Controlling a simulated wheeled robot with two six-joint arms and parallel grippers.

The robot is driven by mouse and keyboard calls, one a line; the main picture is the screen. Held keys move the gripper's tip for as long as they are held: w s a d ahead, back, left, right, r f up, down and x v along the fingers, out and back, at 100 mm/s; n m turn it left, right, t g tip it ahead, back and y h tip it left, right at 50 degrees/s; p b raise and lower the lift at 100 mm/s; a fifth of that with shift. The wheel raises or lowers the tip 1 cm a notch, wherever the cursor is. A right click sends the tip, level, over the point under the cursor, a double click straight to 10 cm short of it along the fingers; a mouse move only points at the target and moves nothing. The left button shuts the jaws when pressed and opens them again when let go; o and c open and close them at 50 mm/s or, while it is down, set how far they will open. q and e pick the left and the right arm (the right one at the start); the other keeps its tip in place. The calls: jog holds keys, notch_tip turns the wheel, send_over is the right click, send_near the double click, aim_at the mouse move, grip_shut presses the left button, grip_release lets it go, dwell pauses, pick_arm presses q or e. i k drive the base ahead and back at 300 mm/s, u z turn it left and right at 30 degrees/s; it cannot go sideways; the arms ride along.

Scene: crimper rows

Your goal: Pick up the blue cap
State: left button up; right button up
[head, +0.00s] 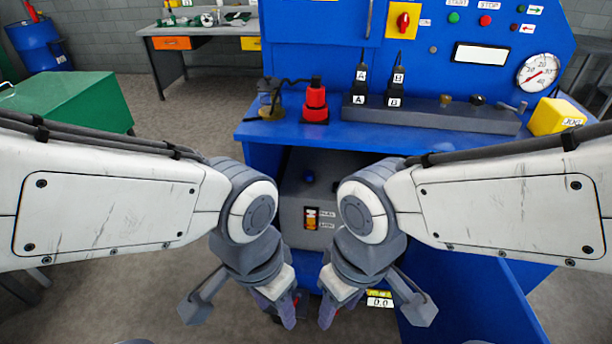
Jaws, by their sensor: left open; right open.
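A small round blue cap (309,176) shows in the gap between my two arms. It is on the upper part of a dark grey unit in the recess under the blue bench top. My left gripper (284,308) and my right gripper (334,308) hang low in front of this unit, nearer to me and lower in the picture than the cap. Both are open, point downward and hold nothing that I can see. Neither touches the cap. My wrists hide the sides of the grey unit.
The grey unit (292,205) has a lit switch. A green box (75,98) stands left. Floor is clear between it and the bench.

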aim_at(308, 175)
jog(key=u, duration=2.2)
jog(key=i, duration=0.65)
jog(key=z, duration=3)
